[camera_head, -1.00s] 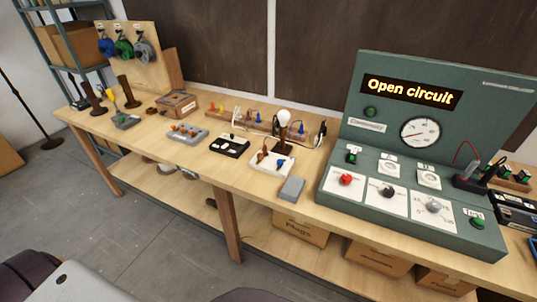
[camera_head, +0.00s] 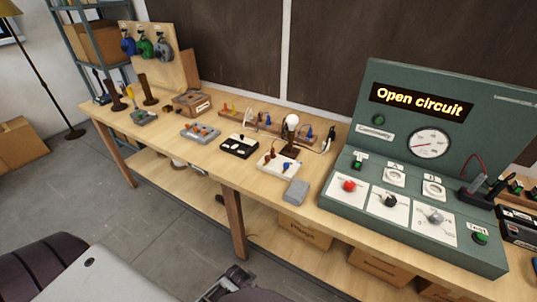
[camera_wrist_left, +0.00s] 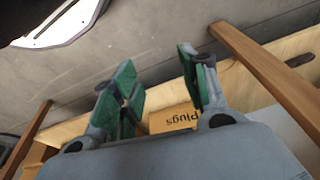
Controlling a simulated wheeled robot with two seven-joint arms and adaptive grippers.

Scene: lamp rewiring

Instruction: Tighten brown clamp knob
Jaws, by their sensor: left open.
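The brown clamp knob (camera_head: 267,158) stands on a small white block (camera_head: 265,168) near the front edge of the bench, beside a blue knob (camera_head: 285,166). A small lamp with a white bulb (camera_head: 292,122) stands just behind the block. How tight the brown knob is cannot be seen. My left gripper (camera_wrist_left: 160,82) is open and empty, with green finger pads, in the left wrist view. It is low in front of the bench, below the tabletop and away from the knob. My right gripper is not in view.
A green test panel (camera_head: 385,150) reading "Open circuit" stands right of the block. A grey box (camera_head: 296,193) lies at the front edge beside the block. A black switch block (camera_head: 239,146) is to the left. Cardboard boxes, one marked Plugs (camera_wrist_left: 172,118), sit on the lower shelf.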

